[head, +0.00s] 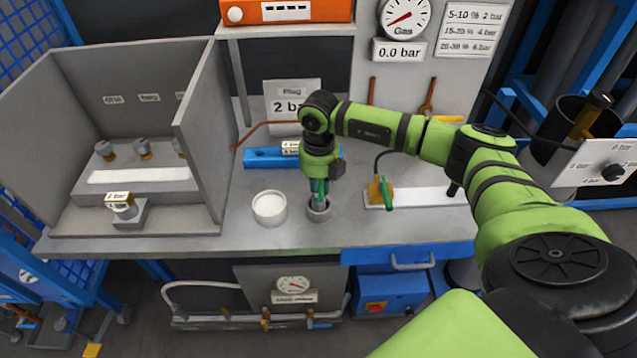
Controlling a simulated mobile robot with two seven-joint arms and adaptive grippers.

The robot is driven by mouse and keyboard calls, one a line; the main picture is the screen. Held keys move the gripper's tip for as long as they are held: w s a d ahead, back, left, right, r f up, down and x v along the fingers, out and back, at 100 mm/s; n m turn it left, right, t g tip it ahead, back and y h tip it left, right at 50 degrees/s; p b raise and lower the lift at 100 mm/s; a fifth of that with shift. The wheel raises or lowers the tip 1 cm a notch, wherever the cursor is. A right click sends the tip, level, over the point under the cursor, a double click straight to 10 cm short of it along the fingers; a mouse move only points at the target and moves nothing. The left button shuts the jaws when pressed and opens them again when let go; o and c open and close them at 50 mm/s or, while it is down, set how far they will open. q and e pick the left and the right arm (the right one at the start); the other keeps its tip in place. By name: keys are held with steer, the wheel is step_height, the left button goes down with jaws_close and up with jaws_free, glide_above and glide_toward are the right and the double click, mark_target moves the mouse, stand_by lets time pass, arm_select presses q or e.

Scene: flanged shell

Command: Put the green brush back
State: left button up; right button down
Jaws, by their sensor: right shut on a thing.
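My right gripper (319,182) points straight down over the bench, left of its middle-right part. It is shut on the green brush (318,197), of which only a small dark green part shows between and below the fingers. The brush is upright, and its lower end is at the mouth of a small grey round cup (319,213) on the bench. The cup's rim hides the lower end, so I cannot tell how deep it sits. My left gripper is not in view.
A white round tub (269,207) stands just left of the cup. A blue block (263,158) lies behind. A brass fitting with a green lever (386,193) stands to the right. A grey walled booth (203,140) fills the left. The front bench edge is clear.

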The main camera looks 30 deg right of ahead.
steer(key=shift+f, duration=0.15)
steer(key=shift+f, duration=0.1)
steer(key=shift+f+b, duration=0.15)
steer(key=shift+b, duration=0.15)
steer(key=c, duration=1.1)
jaws_free()
steer(key=shift+r, duration=0.2)
steer(key=shift+r, duration=0.2)
step_height(320, 180, up, 11)
steer(key=b, duration=0.3)
steer(key=shift+f, duration=0.2)
steer(key=shift+r, duration=0.6)
